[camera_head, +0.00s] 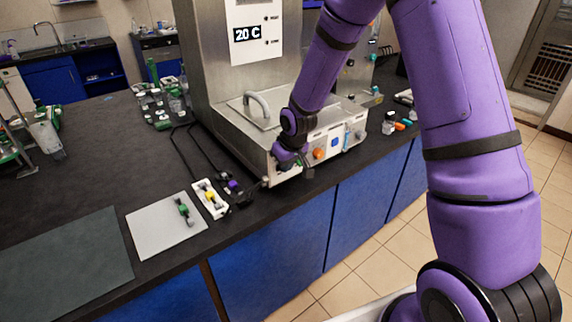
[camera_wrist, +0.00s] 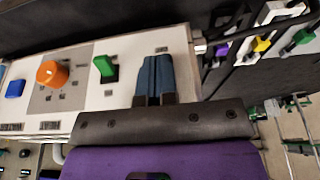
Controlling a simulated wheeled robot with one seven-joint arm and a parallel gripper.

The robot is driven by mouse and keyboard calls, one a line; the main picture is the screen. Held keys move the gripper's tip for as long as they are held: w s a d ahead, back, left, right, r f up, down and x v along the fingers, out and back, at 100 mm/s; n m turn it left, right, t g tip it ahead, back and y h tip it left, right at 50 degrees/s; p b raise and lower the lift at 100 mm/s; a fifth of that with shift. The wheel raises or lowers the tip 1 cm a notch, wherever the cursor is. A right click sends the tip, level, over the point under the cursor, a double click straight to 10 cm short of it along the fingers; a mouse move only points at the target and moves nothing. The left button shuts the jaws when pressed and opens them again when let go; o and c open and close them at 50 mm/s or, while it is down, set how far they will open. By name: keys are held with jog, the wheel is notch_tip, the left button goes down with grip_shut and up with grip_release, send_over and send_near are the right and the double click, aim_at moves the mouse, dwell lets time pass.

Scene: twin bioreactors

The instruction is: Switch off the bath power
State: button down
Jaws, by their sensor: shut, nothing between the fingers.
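The bath (camera_head: 285,120) is a steel unit with a lidded top and a white front control panel, standing near the counter's front edge. In the wrist view the panel (camera_wrist: 120,45) carries a green switch (camera_wrist: 105,67), an orange knob (camera_wrist: 52,74) and a blue button (camera_wrist: 15,89). The orange knob also shows in the head view (camera_head: 318,154). My gripper (camera_wrist: 157,62) is shut and empty, its fingertips at the panel's end beside the green switch. The fingers hide what lies behind them; I cannot tell whether they touch the panel. My gripper is at the panel's left end in the head view (camera_head: 306,167).
A tall steel housing with a "20 C" display (camera_head: 247,34) rises behind the bath. A grey plate (camera_head: 165,228), a dark mat (camera_head: 65,262) and a white strip with coloured clamps (camera_head: 210,199) lie on the counter to the left. Cables run beside the bath.

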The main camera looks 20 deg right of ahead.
jog(key=t, duration=0.1)
jog(key=t+y, duration=0.1)
jog(key=shift+s+d+f+t, duration=0.1)
jog(key=shift+s+f+t, duration=0.2)
jog(key=shift+f+t, duration=0.1)
jog(key=shift+s+f, duration=0.1)
jog(key=shift+f, duration=0.15)
jog(key=shift+r, duration=0.2)
jog(key=shift+r, duration=0.65)
